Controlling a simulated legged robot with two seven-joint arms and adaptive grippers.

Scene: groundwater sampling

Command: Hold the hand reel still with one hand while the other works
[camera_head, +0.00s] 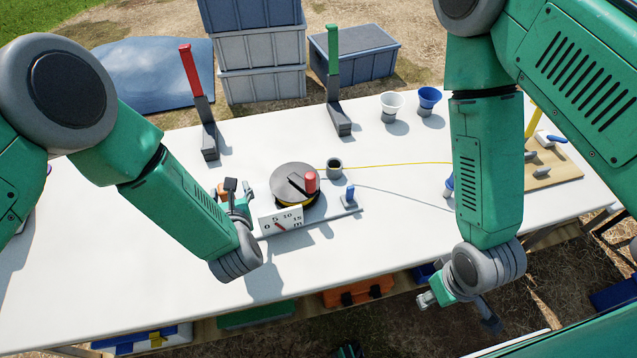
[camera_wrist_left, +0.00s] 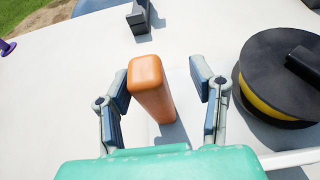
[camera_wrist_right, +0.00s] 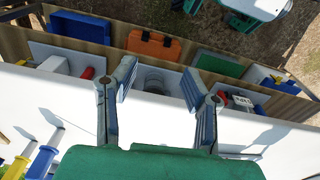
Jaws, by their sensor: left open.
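The hand reel (camera_head: 288,178) is a dark round drum with a yellow band and a red crank knob, standing mid-table behind a white depth scale (camera_head: 281,221). The drum also shows at the right of the left wrist view (camera_wrist_left: 285,75). An upright orange grip (camera_wrist_left: 150,90) stands left of the drum. My left gripper (camera_head: 238,196) is open, its fingers on either side of the orange grip with visible gaps. Part of the grip is hidden in the head view. My right gripper (camera_head: 455,303) is open and empty by the table's front edge, away from the reel.
A yellow line and a grey line run right from the reel past a small dark cup (camera_head: 334,168). Red-topped (camera_head: 190,72) and green-topped (camera_head: 333,50) posts stand behind. White (camera_head: 392,103) and blue (camera_head: 429,99) cups stand back right.

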